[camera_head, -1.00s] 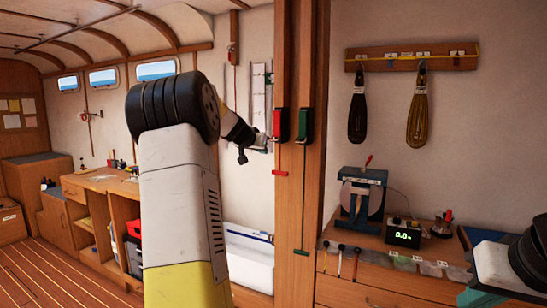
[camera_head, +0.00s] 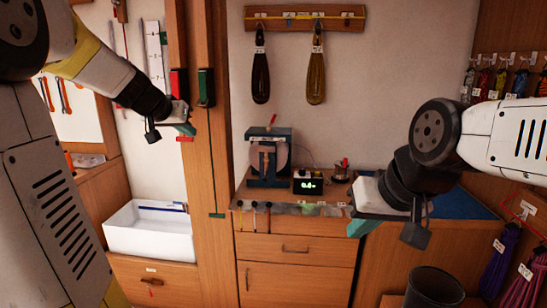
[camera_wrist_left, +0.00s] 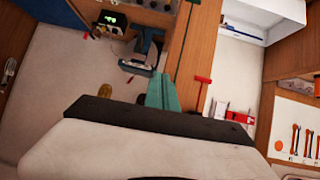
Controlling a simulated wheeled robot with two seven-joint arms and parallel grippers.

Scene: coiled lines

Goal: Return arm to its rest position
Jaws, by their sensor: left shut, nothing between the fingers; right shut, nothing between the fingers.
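My left arm comes in from the left in the head view. Its gripper (camera_head: 187,128), with teal fingers, is shut and empty in front of the wooden post (camera_head: 190,150), near the red and green holders. In the left wrist view the teal fingers (camera_wrist_left: 162,92) are together with nothing between them. My right arm comes in from the right, bent at a black joint. Its gripper (camera_head: 362,226) is shut and empty, seen in front of the right part of the wooden cabinet. Contact with post or cabinet cannot be told.
A bench machine (camera_head: 268,158) and a small green display (camera_head: 307,186) stand on the cabinet (camera_head: 290,250). A white basin (camera_head: 150,232) is lower left; a dark bin (camera_head: 433,288) is lower right. Coloured bundles hang at right.

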